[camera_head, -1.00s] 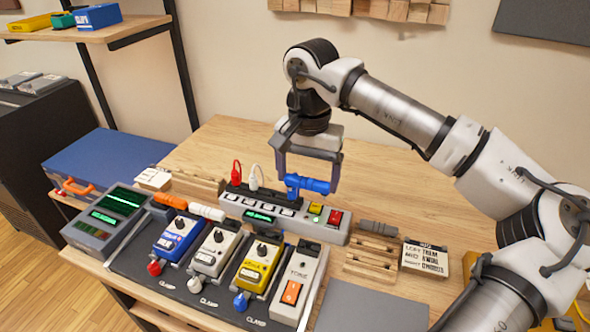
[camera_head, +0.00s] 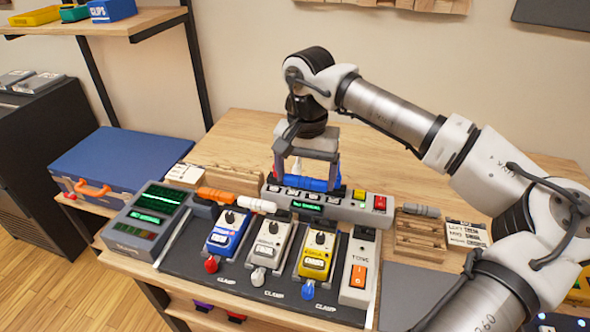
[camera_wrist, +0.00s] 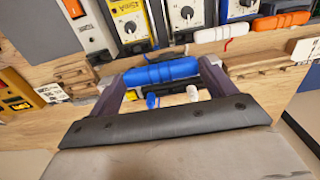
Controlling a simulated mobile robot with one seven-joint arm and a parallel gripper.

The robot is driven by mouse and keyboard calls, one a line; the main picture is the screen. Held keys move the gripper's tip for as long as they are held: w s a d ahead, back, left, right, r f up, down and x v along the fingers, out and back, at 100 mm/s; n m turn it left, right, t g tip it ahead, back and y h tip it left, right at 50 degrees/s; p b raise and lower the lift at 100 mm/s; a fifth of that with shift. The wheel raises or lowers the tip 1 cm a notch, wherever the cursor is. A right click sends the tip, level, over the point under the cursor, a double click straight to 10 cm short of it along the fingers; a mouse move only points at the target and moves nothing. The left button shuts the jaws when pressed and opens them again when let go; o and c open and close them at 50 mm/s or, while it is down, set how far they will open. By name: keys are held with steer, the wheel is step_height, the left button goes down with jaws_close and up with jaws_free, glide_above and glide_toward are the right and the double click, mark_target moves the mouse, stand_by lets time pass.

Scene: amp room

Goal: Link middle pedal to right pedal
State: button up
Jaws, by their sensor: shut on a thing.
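In the wrist view the blue link piece (camera_wrist: 160,72) lies across between the two fingers. The pedals stand in a row on a dark board: blue (camera_head: 225,240), grey-white in the middle (camera_head: 269,248), and yellow (camera_head: 316,256). In the wrist view the middle pedal (camera_wrist: 187,14) and yellow pedal (camera_wrist: 129,22) show beyond the blue piece. The held piece is apart from the pedals.
An orange link piece (camera_head: 216,194) and a white one (camera_head: 257,206) lie behind the blue and middle pedals. The power strip (camera_head: 345,208) stands behind the row. A TONE pedal (camera_head: 358,265) is at right, a wooden rack (camera_head: 420,238) beyond, a screened unit (camera_head: 140,232) at left.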

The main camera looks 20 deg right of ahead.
steer(key=shift+a+f, duration=0.15)
steer(key=shift+a, duration=0.2)
step_height(320, 180, down, 7)
steer(key=b, duration=0.4)
steer(key=shift+b, duration=0.4)
steer(key=shift+f+b, duration=1)
steer(key=shift+b, duration=0.35)
stand_by(2.1)
steer(key=o, duration=0.9)
steer(key=shift+r, duration=0.1)
